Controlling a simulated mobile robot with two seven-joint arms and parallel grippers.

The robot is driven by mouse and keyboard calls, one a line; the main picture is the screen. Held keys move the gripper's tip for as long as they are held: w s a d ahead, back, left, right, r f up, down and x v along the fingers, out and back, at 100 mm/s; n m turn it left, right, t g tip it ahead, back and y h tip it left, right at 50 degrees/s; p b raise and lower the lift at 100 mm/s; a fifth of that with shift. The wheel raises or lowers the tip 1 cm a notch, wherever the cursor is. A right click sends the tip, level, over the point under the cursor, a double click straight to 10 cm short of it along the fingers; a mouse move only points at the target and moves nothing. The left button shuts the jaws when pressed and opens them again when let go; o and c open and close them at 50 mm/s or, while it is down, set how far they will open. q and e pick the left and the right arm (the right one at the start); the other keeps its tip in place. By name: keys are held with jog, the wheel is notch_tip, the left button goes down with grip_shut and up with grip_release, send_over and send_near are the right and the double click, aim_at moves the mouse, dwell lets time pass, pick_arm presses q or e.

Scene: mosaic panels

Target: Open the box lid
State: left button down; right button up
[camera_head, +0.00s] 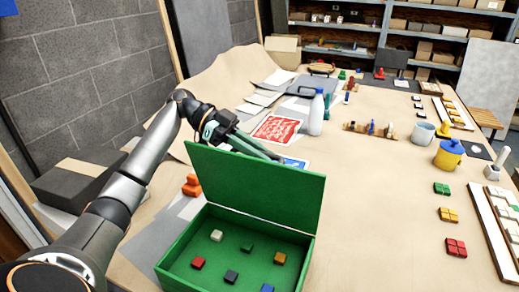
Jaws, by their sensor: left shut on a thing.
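The green box (177,262) stands open at the bottom centre of the head view. Its green lid (256,188) stands raised at the back, leaning slightly backward. Several small coloured blocks lie spread on the box floor: white, red, dark, green, orange and blue. My left gripper (268,154) reaches in from the left, behind the lid's upper edge, and is shut on the lid; its fingertips are partly hidden by it. My right gripper is not in view.
Orange pieces (192,186) sit left of the box. A yellow pot (448,155), a mug (422,133) and tile groups stand right.

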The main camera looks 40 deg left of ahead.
pick_arm(q)
jog(key=shift+w+f, duration=0.15)
jog(key=shift+f, duration=0.2)
jog(key=c, duration=1)
grip_release()
jog(key=shift+w, duration=0.1)
jog(key=shift+c, duration=0.2)
jog(key=shift+o, duration=1)
jog(key=shift+r, duration=0.15)
jog(key=shift+a+r, duration=0.25)
jog(key=shift+a, duration=0.3)
jog(key=b+v, duration=0.1)
jog(key=v, duration=1)
jog(key=shift+a, duration=0.2)
